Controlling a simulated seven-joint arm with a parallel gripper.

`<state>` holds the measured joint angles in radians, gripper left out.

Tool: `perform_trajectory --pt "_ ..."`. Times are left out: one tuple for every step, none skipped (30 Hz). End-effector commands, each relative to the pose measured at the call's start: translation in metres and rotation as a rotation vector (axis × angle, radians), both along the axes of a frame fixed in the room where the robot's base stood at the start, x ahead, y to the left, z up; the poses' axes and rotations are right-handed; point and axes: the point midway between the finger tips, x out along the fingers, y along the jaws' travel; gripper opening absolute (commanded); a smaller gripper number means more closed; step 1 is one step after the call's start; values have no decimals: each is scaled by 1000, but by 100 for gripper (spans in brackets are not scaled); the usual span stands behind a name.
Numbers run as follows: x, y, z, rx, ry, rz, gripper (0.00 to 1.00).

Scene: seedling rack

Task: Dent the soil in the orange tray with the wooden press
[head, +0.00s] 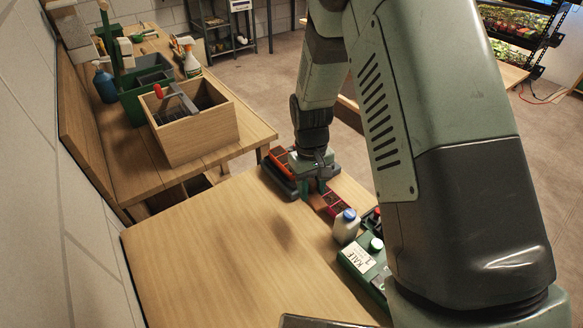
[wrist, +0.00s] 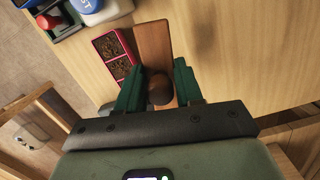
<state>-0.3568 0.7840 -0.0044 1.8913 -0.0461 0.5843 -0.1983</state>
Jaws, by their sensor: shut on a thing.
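The wooden press, a brown block with a dark round knob, shows in the wrist view (wrist: 153,43). My gripper (wrist: 158,88) is shut on its knob, with a green finger on each side. In the head view my gripper (head: 319,186) is low over the far end of the near table, and the press is mostly hidden there. The orange tray (head: 279,157) lies just left of and behind my gripper, partly covered by it. The orange tray does not show in the wrist view. I cannot tell whether the press touches anything below.
A pink tray with dark soil (wrist: 119,61) lies beside the press. The near table (head: 225,255) is clear at left. A wooden crate (head: 197,135) stands on another bench.

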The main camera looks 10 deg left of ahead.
Motion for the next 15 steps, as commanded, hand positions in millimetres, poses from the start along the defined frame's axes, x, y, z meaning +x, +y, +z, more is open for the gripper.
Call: perform_trajectory --pt "6 3 0 1 -3 6 11" --pt "10 5 1 2 -4 10 11" --pt "18 9 2 2 -5 17 11" --pt "25 13 2 1 -4 24 11" --pt "32 17 3 1 -5 31 11" --pt "44 23 5 2 -7 45 11" --pt "52 28 6 1 -6 55 11" --pt "61 33 9 1 -7 64 11" --pt "73 39 11 0 -7 78 11" --pt "82 44 14 1 -7 89 11" --pt "89 49 16 0 -6 100 11" --pt "99 56 19 0 -6 112 11" --pt "106 60 22 -1 -6 122 11" --pt "113 64 24 -1 -6 131 11" --pt "120 69 28 -2 -5 143 11"
